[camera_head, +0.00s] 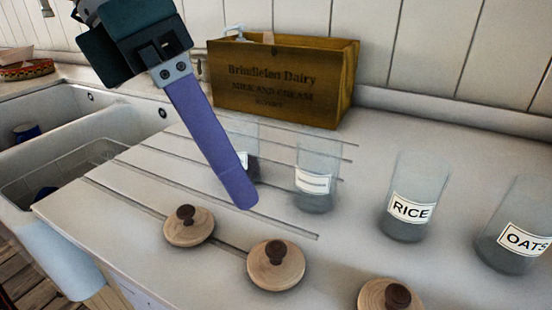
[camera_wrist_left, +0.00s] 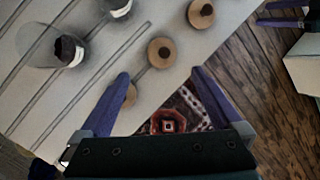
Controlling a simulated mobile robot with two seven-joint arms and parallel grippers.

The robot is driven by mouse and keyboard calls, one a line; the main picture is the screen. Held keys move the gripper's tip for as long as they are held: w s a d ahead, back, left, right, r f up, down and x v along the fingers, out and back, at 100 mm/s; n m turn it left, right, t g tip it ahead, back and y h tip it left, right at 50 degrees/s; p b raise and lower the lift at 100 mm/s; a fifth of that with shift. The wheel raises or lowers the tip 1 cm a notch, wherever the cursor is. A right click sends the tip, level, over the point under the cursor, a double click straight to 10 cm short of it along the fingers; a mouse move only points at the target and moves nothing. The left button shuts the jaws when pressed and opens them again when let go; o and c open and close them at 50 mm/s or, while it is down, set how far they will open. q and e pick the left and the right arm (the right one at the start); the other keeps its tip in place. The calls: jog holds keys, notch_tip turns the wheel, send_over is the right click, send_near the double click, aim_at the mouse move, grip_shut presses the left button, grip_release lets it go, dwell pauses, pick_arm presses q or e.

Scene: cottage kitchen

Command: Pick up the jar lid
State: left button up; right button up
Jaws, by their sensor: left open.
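Three round wooden jar lids with dark brown knobs lie on the pale counter: a left lid (camera_head: 189,230), a middle lid (camera_head: 276,268) and a right lid (camera_head: 375,297), cut by the bottom edge. The left wrist view also shows three lids, one (camera_wrist_left: 130,97) partly behind a finger, one (camera_wrist_left: 161,52) ahead between the fingertips, and one (camera_wrist_left: 200,14) farther off. My left gripper (camera_head: 238,200) is open and empty above the counter, between the lids and the jars; its fingers spread wide in the left wrist view (camera_wrist_left: 160,73). My right gripper (camera_wrist_left: 282,13) shows there with fingers apart.
Several glass jars stand behind the lids, including a rice jar (camera_head: 405,205) and an oats jar (camera_head: 516,235). A wooden dairy crate (camera_head: 280,90) stands at the wall. A white sink (camera_head: 75,150) with a wire rack (camera_head: 65,180) is at left. A patterned rug (camera_wrist_left: 180,112) lies on the floor.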

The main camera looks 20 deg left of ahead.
pick_arm(q)
jog(key=a+y, duration=0.1)
jog(key=a, duration=0.1)
jog(key=a+y, duration=0.1)
jog(key=a, duration=0.1)
jog(key=w+a+y, duration=0.1)
jog(key=a, duration=0.1)
jog(key=shift+a+f+n, duration=0.15)
jog(key=shift+f+n, duration=0.15)
send_over(185, 208)
jog(key=f, duration=0.4)
jog(key=shift+s+f, duration=0.1)
jog(key=shift+s, duration=0.1)
notch_tip(185, 208, down, 6)
jog(key=shift+w+r, duration=0.15)
jog(key=shift+r, duration=0.05)
jog(key=c, duration=1.2)
jog(key=shift+c, duration=0.2)
jog(key=shift+r, duration=0.1)
